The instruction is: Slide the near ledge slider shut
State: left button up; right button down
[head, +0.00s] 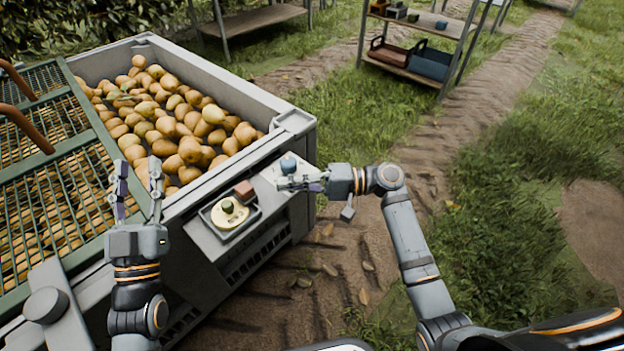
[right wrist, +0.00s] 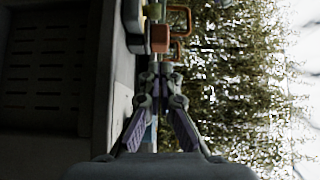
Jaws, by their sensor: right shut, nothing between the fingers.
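A grey ledge (head: 212,243) runs along the near side of the pear bin. On it are a dark square tray with a round cream disc (head: 230,212), a reddish-brown block (head: 244,190) and a small blue piece (head: 288,165). I cannot tell for certain which part is the slider. My right gripper (head: 284,183) is shut and empty, low at the ledge's far end beside the blue piece; contact is unclear. In the right wrist view its fingers (right wrist: 158,75) meet just below the reddish block (right wrist: 160,38). My left gripper (head: 138,174) is open and empty, above the bin's near side.
The grey bin (head: 220,72) is full of pears (head: 170,110). A green mesh panel (head: 50,175) with brown handles covers its left part. A shelf rack (head: 410,70) with trays stands at the back. Dirt path and grass lie open to the right.

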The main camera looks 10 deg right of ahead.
jog(key=d, duration=0.7)
jog(key=shift+s, duration=0.45)
jog(key=shift+a, duration=0.1)
